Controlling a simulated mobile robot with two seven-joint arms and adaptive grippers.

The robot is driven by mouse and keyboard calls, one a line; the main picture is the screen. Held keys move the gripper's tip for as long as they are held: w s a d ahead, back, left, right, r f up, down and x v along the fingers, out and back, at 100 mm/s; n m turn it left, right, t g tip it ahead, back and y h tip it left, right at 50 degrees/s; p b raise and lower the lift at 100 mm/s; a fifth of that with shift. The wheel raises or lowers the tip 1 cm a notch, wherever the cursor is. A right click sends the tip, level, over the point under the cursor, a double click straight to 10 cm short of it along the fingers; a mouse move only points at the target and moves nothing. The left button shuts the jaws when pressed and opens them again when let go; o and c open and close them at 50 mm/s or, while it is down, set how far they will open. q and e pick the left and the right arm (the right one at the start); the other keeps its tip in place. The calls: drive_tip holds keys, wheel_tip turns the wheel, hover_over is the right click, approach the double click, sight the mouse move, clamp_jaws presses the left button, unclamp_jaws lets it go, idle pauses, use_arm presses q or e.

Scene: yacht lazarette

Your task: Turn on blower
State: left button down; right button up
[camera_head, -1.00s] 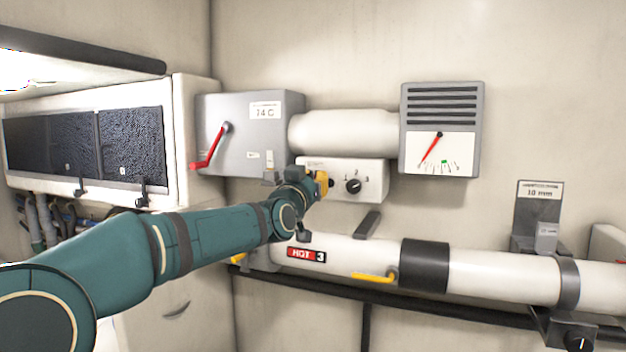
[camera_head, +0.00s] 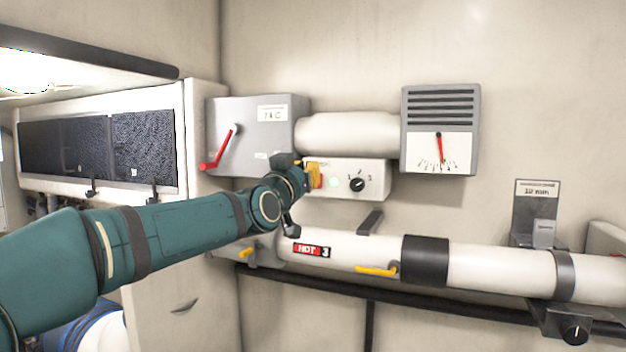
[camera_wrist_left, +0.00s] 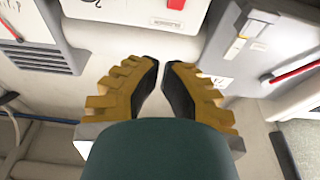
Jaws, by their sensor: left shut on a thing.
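The white control box (camera_head: 376,170) is on the wall below a white duct. It carries a black selector knob (camera_head: 357,184) and a pale green lamp (camera_head: 335,183) left of the knob. My left gripper (camera_head: 316,175) is at the box's left end and hides part of its face. In the left wrist view a red switch (camera_wrist_left: 188,4) above a small label lies beyond my left fingertips (camera_wrist_left: 162,64). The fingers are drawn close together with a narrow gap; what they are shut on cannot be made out. My right gripper is out of view.
A grey box (camera_head: 262,140) with a red lever (camera_head: 218,150) is left of the duct. A vented gauge (camera_head: 439,130) is at its right. A white pipe (camera_head: 350,247) with a yellow handle (camera_head: 376,270) runs below. Bare wall is above.

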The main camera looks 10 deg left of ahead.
use_arm(q)
drive_tip(key=s, duration=0.3)
drive_tip(key=s+a, duration=0.1)
drive_tip(key=shift+s+r, duration=0.3)
drive_tip(key=shift+r, duration=0.1)
drive_tip(key=shift+s, duration=0.15)
